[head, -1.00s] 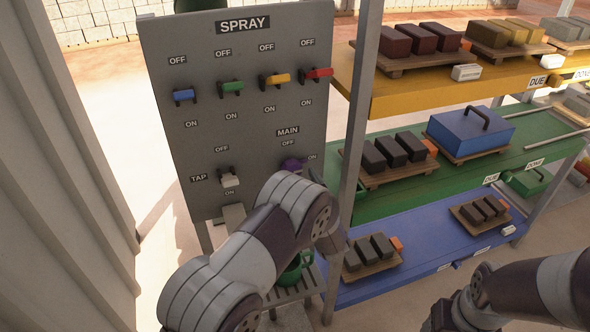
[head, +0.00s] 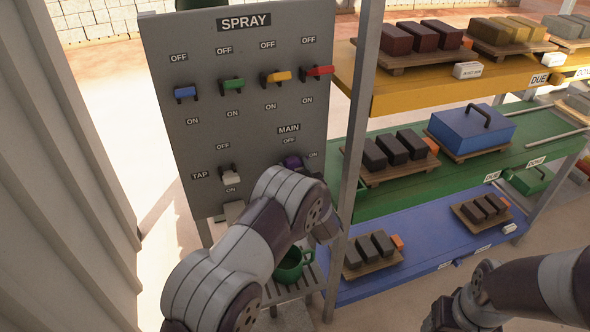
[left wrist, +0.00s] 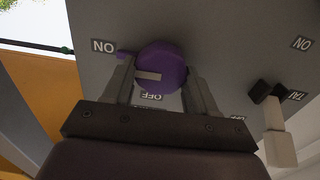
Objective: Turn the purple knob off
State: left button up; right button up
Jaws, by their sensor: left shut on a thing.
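The purple knob (head: 293,161) sits low on the right of the grey SPRAY panel (head: 250,130), under the MAIN label, with OFF above it and ON to its right. In the left wrist view, which is upside down, the knob (left wrist: 165,58) shows close up. Its purple nub and pale mark point toward the ON label (left wrist: 103,46). The OFF label (left wrist: 152,97) is beside the knob. My left gripper (left wrist: 157,76) is shut on the knob, one finger on each side. In the head view my left arm hides its fingers.
A white TAP lever (head: 231,176) is left of the knob. Blue, green, yellow and red levers are higher on the panel. A green mug (head: 289,267) stands on a slatted stand below. A grey post (head: 352,150) and shelves with blocks are close on the right.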

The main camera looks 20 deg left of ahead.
pick_arm(q)
jog(key=shift+f+n+b, duration=0.15)
jog(key=shift+n+b, duration=0.25)
jog(key=shift+b, duration=0.1)
jog(key=shift+s+a+f+n+b, duration=0.1)
jog(key=shift+n+b, duration=4.15)
jog(key=shift+b, duration=0.9)
jog(key=shift+s+a+f+n+b, duration=0.1)
jog(key=shift+n+b, duration=4.15)
jog(key=shift+b, duration=0.85)
jog(key=o, duration=1)
jog(key=v, duration=1.2)
jog(key=shift+s+d+p, duration=0.2)
jog(key=shift+s+p, duration=0.05)
jog(key=shift+p, duration=0.15)
